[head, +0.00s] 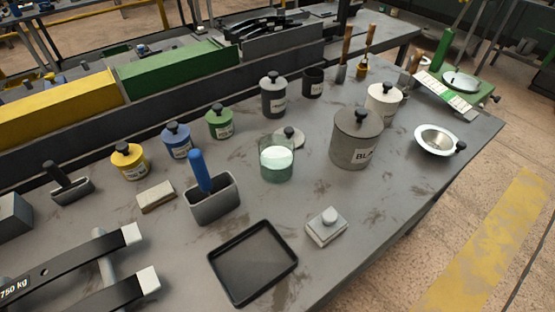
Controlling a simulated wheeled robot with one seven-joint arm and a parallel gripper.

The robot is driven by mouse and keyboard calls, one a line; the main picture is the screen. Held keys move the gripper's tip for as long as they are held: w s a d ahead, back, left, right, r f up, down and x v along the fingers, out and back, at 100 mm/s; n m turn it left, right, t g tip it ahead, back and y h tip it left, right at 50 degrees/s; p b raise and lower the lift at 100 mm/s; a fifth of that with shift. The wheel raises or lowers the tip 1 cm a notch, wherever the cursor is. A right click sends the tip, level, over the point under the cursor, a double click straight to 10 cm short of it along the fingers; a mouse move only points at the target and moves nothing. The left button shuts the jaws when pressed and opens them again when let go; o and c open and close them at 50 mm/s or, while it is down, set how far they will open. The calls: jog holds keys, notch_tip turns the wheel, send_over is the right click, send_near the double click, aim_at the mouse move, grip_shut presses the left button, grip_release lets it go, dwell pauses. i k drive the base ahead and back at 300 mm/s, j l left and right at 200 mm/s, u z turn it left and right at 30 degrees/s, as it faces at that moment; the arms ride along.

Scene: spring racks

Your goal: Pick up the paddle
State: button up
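I cannot tell for certain which thing is the paddle. A tool with a wooden handle and a flat grey lower end (346,48) stands upright at the back of the bench, beside a second wooden-handled tool with a yellowish lower end (368,42). A blue handle (199,171) stands in a grey open holder (213,204) at centre left. A dark handle (57,173) rises from another grey holder (72,190) at the far left.
A glass beaker (276,164), a large lidded grey pot (356,145) and several smaller lidded jars crowd the middle. A black tray (253,263) lies at the front. Black bars with white ends (75,265) fill the lower left. Bare bench (375,210) shows at right.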

aim_at(349, 27)
jog(key=i+l+u, duration=0.1)
jog(key=l, duration=0.25)
jog(key=i+l, duration=0.3)
jog(key=i+l+u, duration=0.15)
jog(key=l, duration=0.25)
jog(key=i+l, duration=0.2)
jog(key=l, duration=0.15)
jog(key=i+l+u, duration=0.15)
jog(key=l, duration=0.25)
jog(key=i+l+u, duration=0.1)
jog(key=l, duration=0.3)
jog(key=i+l, duration=0.15)
jog(key=l, duration=0.25)
jog(key=u, duration=0.05)
